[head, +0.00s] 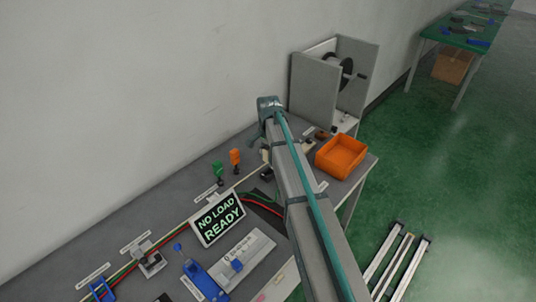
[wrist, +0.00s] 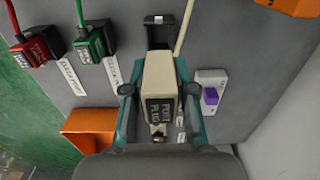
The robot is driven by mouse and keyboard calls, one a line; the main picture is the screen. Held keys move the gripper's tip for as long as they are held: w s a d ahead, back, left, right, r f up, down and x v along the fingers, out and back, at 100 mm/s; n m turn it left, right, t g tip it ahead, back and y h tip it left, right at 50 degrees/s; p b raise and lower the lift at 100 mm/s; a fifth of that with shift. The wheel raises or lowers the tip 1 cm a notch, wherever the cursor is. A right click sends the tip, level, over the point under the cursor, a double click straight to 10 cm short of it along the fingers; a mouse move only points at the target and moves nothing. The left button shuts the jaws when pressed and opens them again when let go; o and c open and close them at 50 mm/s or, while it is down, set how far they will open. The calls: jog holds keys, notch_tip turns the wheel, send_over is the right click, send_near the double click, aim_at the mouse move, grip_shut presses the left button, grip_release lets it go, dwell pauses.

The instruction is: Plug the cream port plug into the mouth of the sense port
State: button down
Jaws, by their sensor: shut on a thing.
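The cream port plug (wrist: 158,78) is held between the two fingers of my gripper (wrist: 159,92) in the wrist view, its dark label facing the camera. My gripper is shut on it. Just beyond the plug's far end is a black block (wrist: 158,32) with a pale slot at its top, which may be the sense port. Whether the plug touches it or stands apart, I cannot tell. A cream cable (wrist: 184,28) runs beside the block. In the head view my arm hides most of the gripper, and a small cream patch (head: 265,155) shows beside the arm.
A green plug (wrist: 92,40) and a red plug (wrist: 38,48) stand left of the block. An orange bin (head: 341,157) is at the bench's right end. A white unit with a purple button (wrist: 211,96) is right of my gripper. A display (head: 217,217) reads NO LOAD READY.

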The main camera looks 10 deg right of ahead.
aim_at(268, 147)
jog(key=shift+f+b, duration=1.2)
jog(key=shift+f, duration=1.7)
jog(key=shift+f, duration=0.9)
jog(key=c, duration=0.9)
grip_release()
jog(key=shift+o, duration=0.2)
notch_tip(268, 147, up, 12)
jog(key=shift+r, duration=0.1)
